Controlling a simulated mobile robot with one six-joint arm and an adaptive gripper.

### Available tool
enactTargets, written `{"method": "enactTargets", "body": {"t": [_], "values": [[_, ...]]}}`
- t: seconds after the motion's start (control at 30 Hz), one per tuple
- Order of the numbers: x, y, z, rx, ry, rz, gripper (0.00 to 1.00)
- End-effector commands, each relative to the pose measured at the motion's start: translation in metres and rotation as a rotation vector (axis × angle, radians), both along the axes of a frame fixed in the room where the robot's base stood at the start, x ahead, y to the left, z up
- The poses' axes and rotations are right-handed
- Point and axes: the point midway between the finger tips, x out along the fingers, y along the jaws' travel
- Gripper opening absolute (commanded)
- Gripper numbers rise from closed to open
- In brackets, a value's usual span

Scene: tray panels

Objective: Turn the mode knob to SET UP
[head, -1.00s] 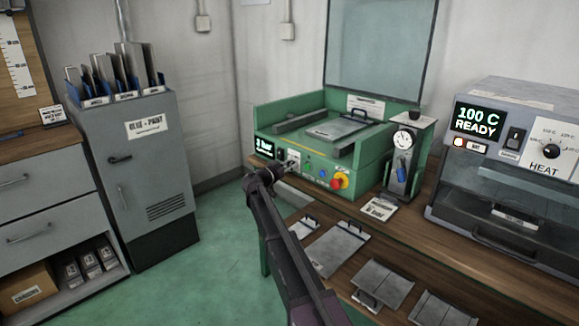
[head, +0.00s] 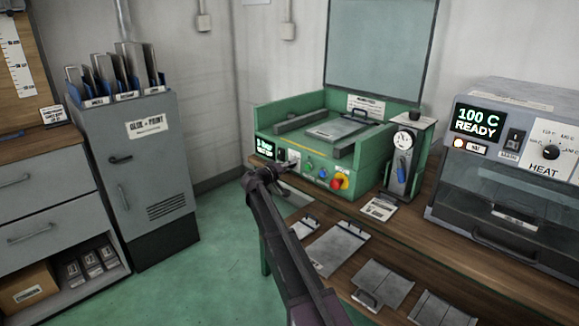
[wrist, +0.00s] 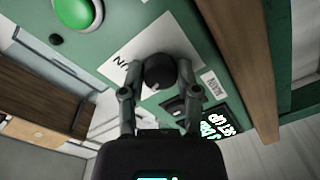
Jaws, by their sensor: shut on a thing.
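The black mode knob (wrist: 160,72) sits on a white label plate (wrist: 122,62) on the green machine's front panel. The word RUN shows partly, upside down, beside it; the other markings are hidden. My gripper (wrist: 157,84) has a finger on each side of the knob and is shut on it. In the head view my gripper (head: 284,174) is at the panel's left part, and the knob is too small to make out. The display (wrist: 216,122) beside it shows green text that appears to read SET UP; it also shows in the head view (head: 264,148).
A green button (wrist: 76,13) is close to the knob, and a red button (head: 337,182) on yellow is farther right. A wooden bench (head: 440,237) and a gauge stand (head: 403,165) lie to the right. The floor left of the arm is clear.

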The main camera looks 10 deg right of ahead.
Motion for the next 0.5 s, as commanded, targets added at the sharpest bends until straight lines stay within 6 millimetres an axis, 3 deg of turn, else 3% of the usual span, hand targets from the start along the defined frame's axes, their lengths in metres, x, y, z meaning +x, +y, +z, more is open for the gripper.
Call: {"method": "enactTargets", "body": {"t": [0.5], "values": [[0.002,-0.0012,0.0004,-0.231,0.316,-0.001,0.0]]}}
